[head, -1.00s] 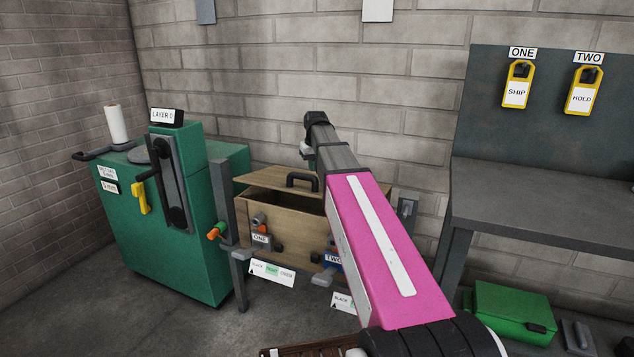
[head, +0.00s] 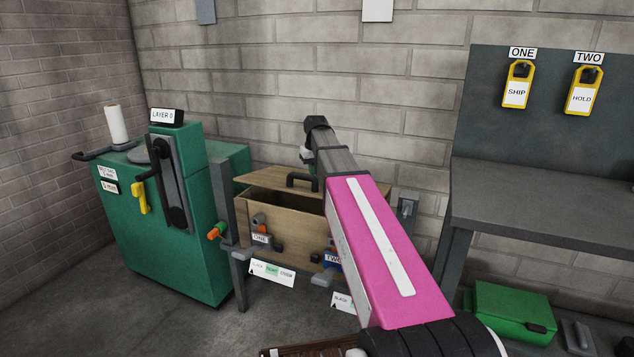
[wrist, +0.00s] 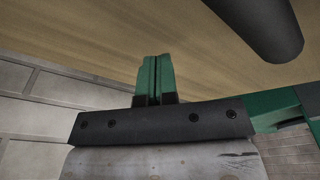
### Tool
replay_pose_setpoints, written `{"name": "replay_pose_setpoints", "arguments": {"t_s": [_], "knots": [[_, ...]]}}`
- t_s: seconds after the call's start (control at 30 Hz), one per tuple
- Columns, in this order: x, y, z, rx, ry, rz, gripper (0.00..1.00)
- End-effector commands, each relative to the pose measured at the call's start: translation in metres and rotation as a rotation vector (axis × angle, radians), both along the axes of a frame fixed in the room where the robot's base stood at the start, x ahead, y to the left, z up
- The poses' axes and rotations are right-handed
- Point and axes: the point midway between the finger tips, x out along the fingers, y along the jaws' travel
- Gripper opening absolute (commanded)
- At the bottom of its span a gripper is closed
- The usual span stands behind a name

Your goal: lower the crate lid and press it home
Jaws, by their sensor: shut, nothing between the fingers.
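The wooden crate (head: 300,218) stands between the green machine and the workbench. Its lid (head: 262,181) is tilted, with a dark gap between it and the crate front. A black handle (head: 302,177) sits on the lid. In the wrist view, my gripper's green fingers (wrist: 154,60) are together and empty, pointing at the lid's wooden surface (wrist: 120,35). Part of the dark handle (wrist: 262,25) shows at upper right. I cannot tell whether the fingertips touch the lid. In the head view, my pink arm hides the crate's right part, and the fingers are not clearly seen.
Latches marked ONE (head: 262,238) and TWO (head: 333,258) are on the crate front. The green machine (head: 170,235) stands close at left. The workbench (head: 540,205) is at right, with a green box (head: 510,312) below it. A brick wall (head: 290,70) is behind.

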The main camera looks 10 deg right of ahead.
Motion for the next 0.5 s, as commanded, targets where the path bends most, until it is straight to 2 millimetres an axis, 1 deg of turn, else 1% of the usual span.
{"name": "replay_pose_setpoints", "arguments": {"t_s": [0.5], "knots": [[0.0, 0.0, -0.012, 0.0, 0.0, 0.0, 0.0]]}}
